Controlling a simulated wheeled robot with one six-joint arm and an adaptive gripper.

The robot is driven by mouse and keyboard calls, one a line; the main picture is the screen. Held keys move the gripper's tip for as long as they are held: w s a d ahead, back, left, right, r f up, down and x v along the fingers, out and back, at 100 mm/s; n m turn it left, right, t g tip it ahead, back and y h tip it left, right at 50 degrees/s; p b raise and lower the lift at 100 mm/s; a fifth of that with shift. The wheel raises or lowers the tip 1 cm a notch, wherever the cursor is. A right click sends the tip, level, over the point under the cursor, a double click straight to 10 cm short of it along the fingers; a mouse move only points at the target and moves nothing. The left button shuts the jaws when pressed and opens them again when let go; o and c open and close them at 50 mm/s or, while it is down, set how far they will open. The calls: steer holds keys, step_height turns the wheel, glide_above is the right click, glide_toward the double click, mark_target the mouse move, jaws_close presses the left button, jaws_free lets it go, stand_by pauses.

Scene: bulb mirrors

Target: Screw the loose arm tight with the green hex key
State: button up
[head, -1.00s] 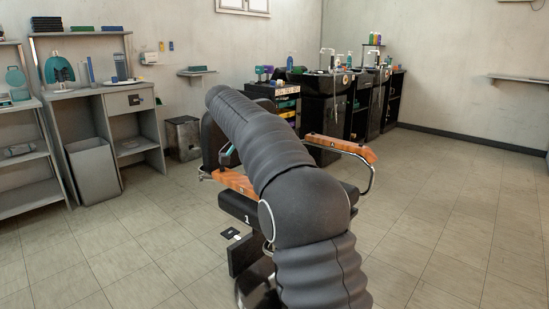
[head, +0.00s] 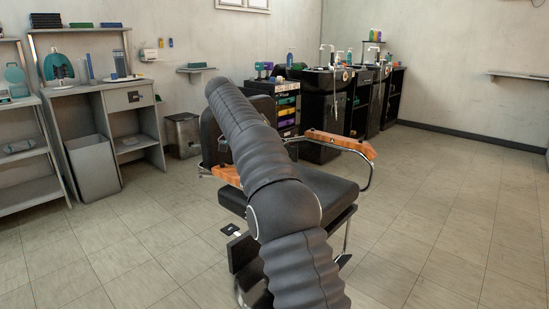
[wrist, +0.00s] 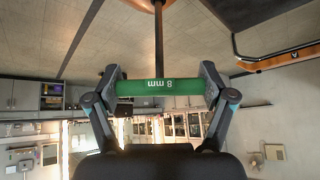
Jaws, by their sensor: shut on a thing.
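The green hex key (wrist: 140,88) has a green handle marked "8 mm" and a dark straight shaft. In the wrist view my gripper (wrist: 160,87) is shut on the handle, one finger at each end. The shaft runs to the top edge, where its far end meets or overlaps an orange-brown wooden piece (wrist: 147,4); contact is unclear. In the head view the black chair (head: 330,190) has a left wooden arm (head: 227,174), partly hidden by my arm, and a right wooden arm (head: 338,143). My gripper and the key are hidden there.
A black drawer trolley (head: 287,108) and dark wash units (head: 325,110) stand behind the chair. A grey desk (head: 120,115), a bin (head: 93,168) and shelves (head: 25,160) are at the left. The tiled floor at right is clear.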

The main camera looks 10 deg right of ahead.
steer(key=shift+r, duration=0.1)
steer(key=shift+r, duration=0.45)
steer(key=shift+a+r, duration=0.15)
steer(key=shift+r, duration=0.25)
steer(key=shift+r, duration=0.15)
steer(key=shift+s, duration=0.1)
